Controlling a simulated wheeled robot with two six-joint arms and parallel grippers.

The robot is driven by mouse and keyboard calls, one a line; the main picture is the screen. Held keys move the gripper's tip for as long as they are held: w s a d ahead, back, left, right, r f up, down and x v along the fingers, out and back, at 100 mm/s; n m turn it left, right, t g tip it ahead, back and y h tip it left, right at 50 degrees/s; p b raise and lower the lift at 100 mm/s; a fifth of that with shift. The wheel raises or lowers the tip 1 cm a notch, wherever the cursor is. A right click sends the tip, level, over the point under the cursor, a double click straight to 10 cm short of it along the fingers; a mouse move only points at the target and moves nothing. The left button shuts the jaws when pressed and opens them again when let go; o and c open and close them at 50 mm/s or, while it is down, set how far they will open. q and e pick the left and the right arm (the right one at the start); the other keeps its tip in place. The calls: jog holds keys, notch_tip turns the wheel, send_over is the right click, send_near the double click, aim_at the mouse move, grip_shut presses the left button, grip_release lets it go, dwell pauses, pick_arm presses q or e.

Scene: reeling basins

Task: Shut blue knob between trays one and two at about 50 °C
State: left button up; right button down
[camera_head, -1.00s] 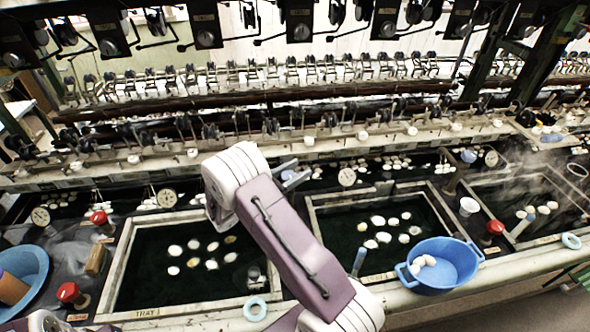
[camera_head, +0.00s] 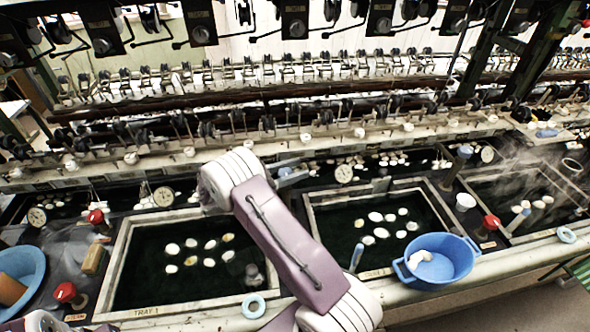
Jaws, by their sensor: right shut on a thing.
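My left gripper is not in view.
A blue basin (camera_head: 440,262) with cocoons sits at tray two's front right corner. Red knobs (camera_head: 490,222) (camera_head: 96,217) and another blue knob (camera_head: 463,152) stand beside the trays. A blue bowl (camera_head: 25,268) is at the left. Reeling machinery fills the back. Steam rises at the right.

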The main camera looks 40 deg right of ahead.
jog(key=c, duration=0.8)
grip_release()
jog(key=shift+c, duration=0.2)
jog(key=b+v, duration=0.1)
jog(key=v, duration=0.8)
jog(key=shift+b, duration=0.3)
